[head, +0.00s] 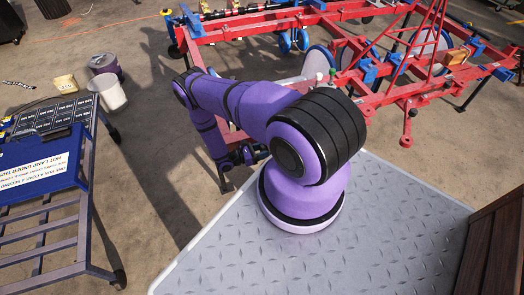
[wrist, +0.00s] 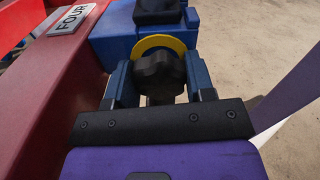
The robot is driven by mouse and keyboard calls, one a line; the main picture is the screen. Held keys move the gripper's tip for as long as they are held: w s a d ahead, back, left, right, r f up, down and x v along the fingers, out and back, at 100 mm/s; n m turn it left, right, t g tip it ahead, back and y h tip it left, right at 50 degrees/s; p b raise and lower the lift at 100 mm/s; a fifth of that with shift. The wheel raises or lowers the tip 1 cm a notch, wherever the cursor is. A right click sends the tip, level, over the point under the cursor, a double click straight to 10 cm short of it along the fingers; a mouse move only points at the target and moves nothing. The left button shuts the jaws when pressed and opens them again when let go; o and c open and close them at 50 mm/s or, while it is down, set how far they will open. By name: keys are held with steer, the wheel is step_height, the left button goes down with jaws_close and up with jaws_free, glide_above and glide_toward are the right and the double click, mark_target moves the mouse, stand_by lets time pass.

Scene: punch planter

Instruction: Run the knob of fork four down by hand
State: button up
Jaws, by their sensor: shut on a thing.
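In the wrist view a black lobed knob (wrist: 158,76) sits in front of a yellow disc (wrist: 160,43). Behind it are a blue block (wrist: 112,32) and a black part. A white plate reading FOUR (wrist: 72,20) is on the red beam (wrist: 50,85) to the left. My gripper (wrist: 160,82) is shut on the knob, one finger on each side. In the head view my gripper is low beside the red frame (head: 245,32), mostly behind my purple arm, and the knob cannot be made out.
A slatted cart (head: 45,235) with a blue sign board stands at left. A white bucket (head: 108,92) and a purple-grey drum (head: 104,64) stand on the floor behind it. The red frame's legs and wheels crowd the upper right. Bare floor shows right of the knob in the wrist view.

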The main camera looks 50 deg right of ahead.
steer(key=m, duration=0.5)
stand_by(0.3)
steer(key=o, duration=0.9)
steer(key=v, duration=1.1)
steer(key=shift+s, duration=0.1)
steer(key=v, duration=1)
steer(key=shift+a, duration=0.35)
